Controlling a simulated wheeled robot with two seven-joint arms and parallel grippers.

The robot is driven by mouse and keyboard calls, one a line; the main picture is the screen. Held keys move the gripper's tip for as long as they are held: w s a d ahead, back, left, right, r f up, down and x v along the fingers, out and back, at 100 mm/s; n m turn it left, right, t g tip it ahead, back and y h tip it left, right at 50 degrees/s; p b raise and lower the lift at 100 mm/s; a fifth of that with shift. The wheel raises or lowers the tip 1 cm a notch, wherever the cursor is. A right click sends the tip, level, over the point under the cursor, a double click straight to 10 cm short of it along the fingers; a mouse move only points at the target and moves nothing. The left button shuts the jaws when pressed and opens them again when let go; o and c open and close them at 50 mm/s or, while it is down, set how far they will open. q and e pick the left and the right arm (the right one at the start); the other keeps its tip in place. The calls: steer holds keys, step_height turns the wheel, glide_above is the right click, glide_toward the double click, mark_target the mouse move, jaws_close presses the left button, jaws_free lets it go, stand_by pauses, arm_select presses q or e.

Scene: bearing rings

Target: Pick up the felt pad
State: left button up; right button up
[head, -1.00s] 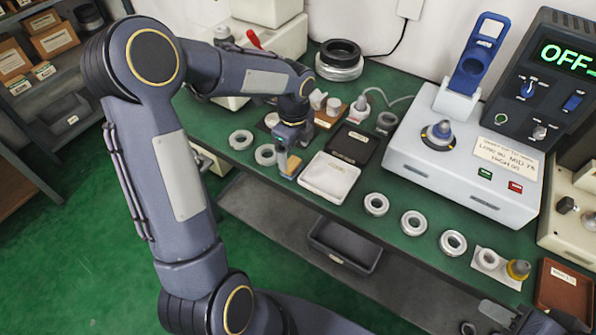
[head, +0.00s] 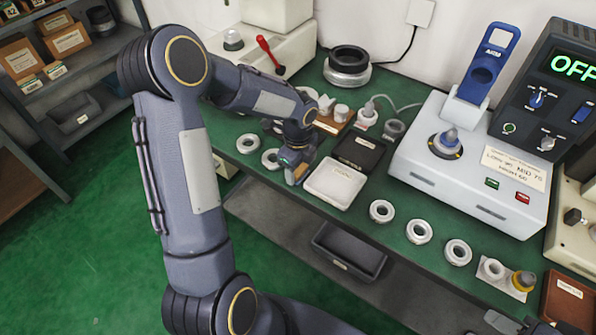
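My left gripper (head: 297,173) points down at the left edge of the white tray (head: 328,201), low over the green bench. A small tan piece (head: 303,173) shows at its fingertips. I cannot tell whether this is the felt pad, part of the gripper or something behind it. The finger gap is too small and covered to read. No felt pad can be told for certain elsewhere. My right gripper (head: 518,323) shows only in part at the bottom right edge, and its fingers are not clear.
Two pale rings (head: 248,143) lie left of my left gripper. A black tray (head: 360,152) lies behind the white one. More rings (head: 419,231) line the bench's front edge. A grey machine (head: 470,165) stands at the right, beside a control box reading OFF (head: 550,95).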

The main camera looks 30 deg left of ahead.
arm_select(q)
steer(key=shift+c, duration=1.1)
steer(key=shift+r, duration=0.6)
step_height(320, 180, up, 2)
steer(key=shift+s+r, duration=0.1)
steer(key=shift+r, duration=0.15)
steer(key=s+d+r, duration=0.2)
steer(key=s+r, duration=0.7)
steer(key=s, duration=0.4)
steer(key=shift+s+d+r+b, duration=0.15)
steer(key=shift+s+d+b, duration=0.1)
steer(key=shift+s+b, duration=0.15)
steer(key=shift+w, duration=0.1)
